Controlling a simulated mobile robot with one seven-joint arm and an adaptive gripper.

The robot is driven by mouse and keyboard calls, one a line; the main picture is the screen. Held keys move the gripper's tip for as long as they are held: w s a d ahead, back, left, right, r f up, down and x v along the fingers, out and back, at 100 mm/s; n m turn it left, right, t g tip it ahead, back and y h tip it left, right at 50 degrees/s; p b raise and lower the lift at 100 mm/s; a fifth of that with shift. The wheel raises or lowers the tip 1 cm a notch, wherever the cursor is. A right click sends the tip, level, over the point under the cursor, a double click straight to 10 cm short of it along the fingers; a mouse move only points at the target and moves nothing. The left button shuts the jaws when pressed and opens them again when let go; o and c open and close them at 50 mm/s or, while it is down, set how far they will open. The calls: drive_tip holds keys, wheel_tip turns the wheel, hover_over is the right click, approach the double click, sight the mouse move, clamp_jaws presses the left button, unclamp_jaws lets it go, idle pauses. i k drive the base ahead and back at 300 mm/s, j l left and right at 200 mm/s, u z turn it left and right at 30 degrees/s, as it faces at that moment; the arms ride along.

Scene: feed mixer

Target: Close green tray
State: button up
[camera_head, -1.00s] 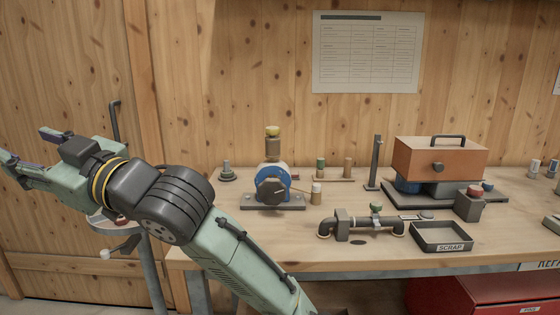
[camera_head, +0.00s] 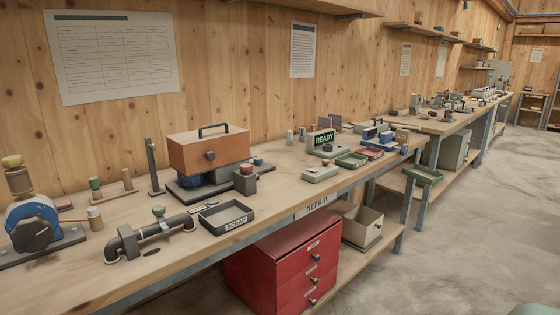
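A green tray (camera_head: 423,174) juts out from the front of the bench, beyond the near worktop's right end, above a lower shelf. It is small and far off, and I cannot tell how it is mounted. A second, shallow green tray (camera_head: 351,160) lies on the worktop, left of a red tray (camera_head: 369,153). My gripper is not in view. A blurred pale green shape at the bottom right edge may be part of my arm.
The long workbench (camera_head: 130,215) runs along the wall into the distance. A red drawer cabinet (camera_head: 270,270) and an open beige drawer box (camera_head: 362,227) stand under it. A black scrap tray (camera_head: 226,216) is near the edge. The concrete floor (camera_head: 470,230) at right is clear.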

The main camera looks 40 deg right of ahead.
sight(429, 177)
drive_tip(key=i+l, duration=0.4)
drive_tip(key=l, duration=0.25)
drive_tip(key=i+l, duration=0.1)
drive_tip(key=l, duration=0.3)
drive_tip(key=i+l, duration=0.1)
drive_tip(key=l, duration=0.3)
drive_tip(key=i+l, duration=0.1)
drive_tip(key=l, duration=1.6)
drive_tip(key=k+l, duration=0.1)
drive_tip(key=l, duration=1.55)
drive_tip(key=k+l, duration=0.15)
drive_tip(key=l, duration=0.7)
drive_tip(key=k+l, duration=0.1)
drive_tip(key=l, duration=0.7)
drive_tip(key=k+l, duration=0.15)
drive_tip(key=l, duration=0.3)
drive_tip(key=k+l, duration=0.15)
drive_tip(key=l, duration=0.25)
drive_tip(key=k+l, duration=0.15)
drive_tip(key=l, duration=0.25)
drive_tip(key=k+l, duration=0.15)
drive_tip(key=l, duration=0.2)
drive_tip(key=k+l, duration=0.15)
drive_tip(key=l, duration=0.25)
